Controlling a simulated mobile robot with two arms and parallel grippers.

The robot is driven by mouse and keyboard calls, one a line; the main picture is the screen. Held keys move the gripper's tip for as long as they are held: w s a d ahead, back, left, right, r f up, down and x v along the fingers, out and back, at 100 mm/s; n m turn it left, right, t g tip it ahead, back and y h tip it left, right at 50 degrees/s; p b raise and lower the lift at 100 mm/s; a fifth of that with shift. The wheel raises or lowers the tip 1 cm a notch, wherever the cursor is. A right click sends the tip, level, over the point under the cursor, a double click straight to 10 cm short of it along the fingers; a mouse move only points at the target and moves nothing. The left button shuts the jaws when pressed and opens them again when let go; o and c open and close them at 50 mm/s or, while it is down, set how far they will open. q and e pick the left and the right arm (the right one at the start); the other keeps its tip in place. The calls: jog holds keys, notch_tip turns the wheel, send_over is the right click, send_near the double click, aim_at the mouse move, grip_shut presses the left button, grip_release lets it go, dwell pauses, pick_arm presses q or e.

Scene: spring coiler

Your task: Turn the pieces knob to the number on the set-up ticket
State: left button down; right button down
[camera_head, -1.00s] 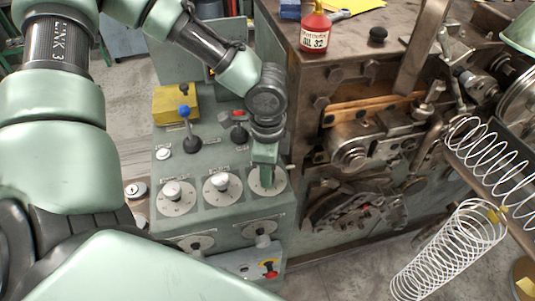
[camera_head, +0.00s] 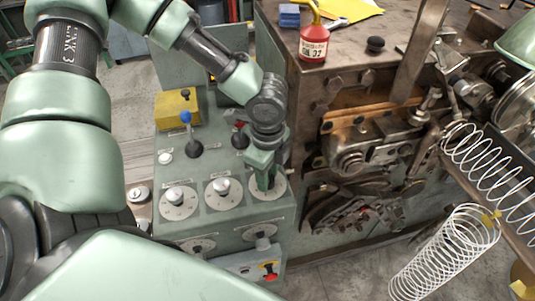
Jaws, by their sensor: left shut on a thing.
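The grey-green control panel (camera_head: 225,215) has a row of three round dials. The right dial (camera_head: 277,190) is partly covered by my left gripper (camera_head: 265,182), which points down and is shut on that dial's knob. The knob itself is mostly hidden. The labels and numbers are too small to read, so I cannot tell which dial is marked pieces. No set-up ticket can be read. My right gripper is not in view.
Behind the dials stand a blue-ball lever (camera_head: 186,117) and a yellow box (camera_head: 177,107). A red oil can (camera_head: 313,43) and a yellow sheet (camera_head: 352,10) are on the machine top. Lower dials and a red switch (camera_head: 270,277) are below. A wire spring (camera_head: 445,252) is at right.

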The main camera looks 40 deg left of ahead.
pick_arm(q)
jog(key=c, duration=1)
grip_release()
jog(key=shift+o, duration=0.2)
notch_tip(320, 180, up, 8)
jog(key=shift+f+b, duration=0.1)
jog(key=shift+b, duration=0.3)
